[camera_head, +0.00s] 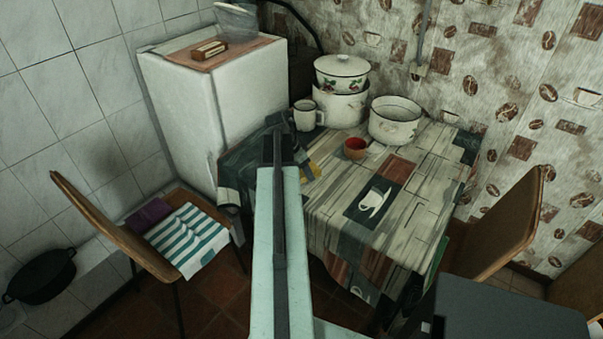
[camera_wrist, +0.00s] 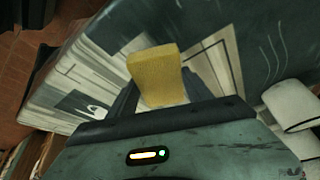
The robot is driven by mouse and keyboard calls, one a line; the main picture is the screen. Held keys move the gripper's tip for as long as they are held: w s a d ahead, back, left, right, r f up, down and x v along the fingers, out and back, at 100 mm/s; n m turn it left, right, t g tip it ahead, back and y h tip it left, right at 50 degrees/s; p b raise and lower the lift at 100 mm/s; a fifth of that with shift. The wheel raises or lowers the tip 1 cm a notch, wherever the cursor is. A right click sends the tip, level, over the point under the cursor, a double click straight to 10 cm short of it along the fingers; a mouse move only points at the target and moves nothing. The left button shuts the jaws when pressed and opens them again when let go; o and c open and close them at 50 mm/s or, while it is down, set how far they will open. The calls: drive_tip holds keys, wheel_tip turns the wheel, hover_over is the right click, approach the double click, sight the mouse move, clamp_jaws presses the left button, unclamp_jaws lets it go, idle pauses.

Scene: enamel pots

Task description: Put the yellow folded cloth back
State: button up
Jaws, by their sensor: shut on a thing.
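The yellow folded cloth (camera_wrist: 158,76) is a small, thick yellow block in the wrist view. It stands up between the two dark fingers of my gripper (camera_wrist: 158,88), which is shut on it. Behind it is the patterned tablecloth (camera_wrist: 105,65); I cannot tell whether the cloth touches the table. In the head view my arm reaches over the table's left side and hides most of my gripper. A small yellow patch (camera_head: 312,170) shows just right of my arm there; I cannot tell for sure whether it is the cloth.
On the table (camera_head: 335,200) stand a white mug (camera_head: 306,114), a red bowl (camera_head: 355,148), a lidded enamel pot (camera_head: 341,75) and an open pot (camera_head: 396,121). A fridge (camera_head: 180,105) stands at left. Chairs (camera_head: 125,230) (camera_head: 512,225) flank the table. Its front is clear.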

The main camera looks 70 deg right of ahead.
drive_tip(key=shift+w+d, duration=0.2)
drive_tip(key=shift+d, duration=0.4)
drive_tip(key=b+x, duration=0.4)
drive_tip(key=shift+w+a+f, duration=0.2)
drive_tip(key=shift+w, duration=0.15)
drive_tip(key=shift+w+a+r, duration=0.1)
drive_tip(key=shift+w+r, duration=0.1)
drive_tip(key=shift+f, duration=0.25)
drive_tip(key=o, duration=1.2)
drive_tip(key=shift+r, duration=0.1)
